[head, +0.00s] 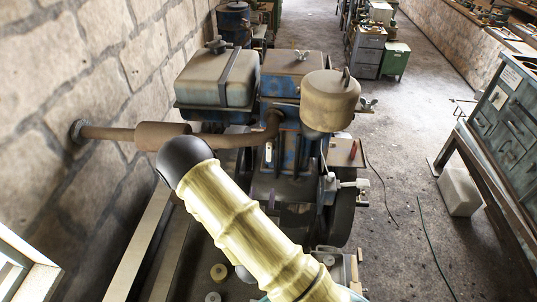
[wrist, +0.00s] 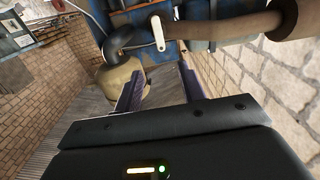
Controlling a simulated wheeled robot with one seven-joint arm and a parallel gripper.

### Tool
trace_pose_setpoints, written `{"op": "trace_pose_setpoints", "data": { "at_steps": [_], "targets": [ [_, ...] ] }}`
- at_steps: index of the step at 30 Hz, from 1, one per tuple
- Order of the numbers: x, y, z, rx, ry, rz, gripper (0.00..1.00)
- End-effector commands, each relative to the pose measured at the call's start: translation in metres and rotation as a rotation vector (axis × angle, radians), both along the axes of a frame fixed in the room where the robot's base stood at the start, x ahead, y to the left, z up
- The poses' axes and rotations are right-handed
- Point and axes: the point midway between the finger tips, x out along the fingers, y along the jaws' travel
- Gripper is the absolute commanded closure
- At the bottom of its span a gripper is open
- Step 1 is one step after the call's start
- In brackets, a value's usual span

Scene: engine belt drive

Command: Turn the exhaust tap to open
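The exhaust tap shows as a pale lever (wrist: 158,33) at the bend of the brown exhaust pipe (wrist: 225,25) in the wrist view. In the head view the small pale lever (head: 268,153) hangs below the pipe's bend, against the blue engine (head: 290,140). My gripper (wrist: 163,85) is open in the wrist view, with its two dark fingers apart and nothing between them. The lever lies beyond the fingertips, above the gap in the picture, and appears apart from them.
The muffler (head: 163,135) runs to the stone wall on the left. A beige round canister (head: 330,100) and a tank (head: 217,78) top the engine; the canister also shows in the wrist view (wrist: 119,82). A workbench (head: 510,105) stands at right. The floor between is mostly clear.

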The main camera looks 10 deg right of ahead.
Motion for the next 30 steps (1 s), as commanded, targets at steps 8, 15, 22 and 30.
{"op": "trace_pose_setpoints", "data": {
  "at_steps": [8,15,22,30],
  "targets": [
    [0.014,-0.006,-0.005,0.004,-0.002,-0.006,0.60],
    [0.028,-0.012,-0.004,0.002,-0.003,-0.005,0.60],
    [0.047,-0.017,-0.004,0.003,-0.002,-0.005,0.60],
    [0.074,-0.027,0.003,0.000,0.000,-0.006,0.60]
  ]
}}
